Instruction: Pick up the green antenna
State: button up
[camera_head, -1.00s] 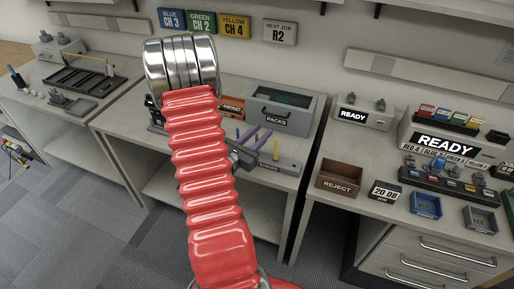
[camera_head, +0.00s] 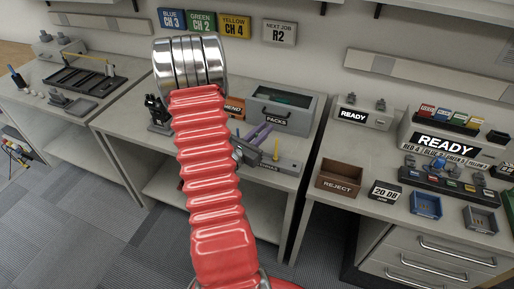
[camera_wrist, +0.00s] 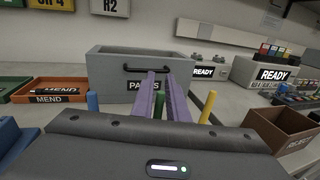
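The green antenna (camera_wrist: 158,107) stands upright in the wrist view, showing in the gap between the two purple fingers of my gripper (camera_wrist: 161,82). The fingers are apart and point forward on either side of it; whether they touch it is unclear. In the head view my gripper (camera_head: 260,132) is over the antenna rack (camera_head: 284,166) on the middle bench. The green antenna cannot be made out there. A blue antenna (camera_wrist: 92,105) stands to the left and a yellow antenna (camera_wrist: 208,106) to the right.
The grey PACKS drawer box (camera_wrist: 112,74) stands behind the rack. The orange MEND tray (camera_wrist: 22,96) is at left, and the brown REJECT box (camera_wrist: 283,132) is at right. A READY unit (camera_head: 361,116) stands on the right bench. There is open air above the rack.

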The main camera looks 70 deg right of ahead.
grip_shut()
jog(key=shift+r, duration=0.15)
dwell(0.4)
notch_tip(320, 180, up, 10)
dwell(0.6)
dwell(0.6)
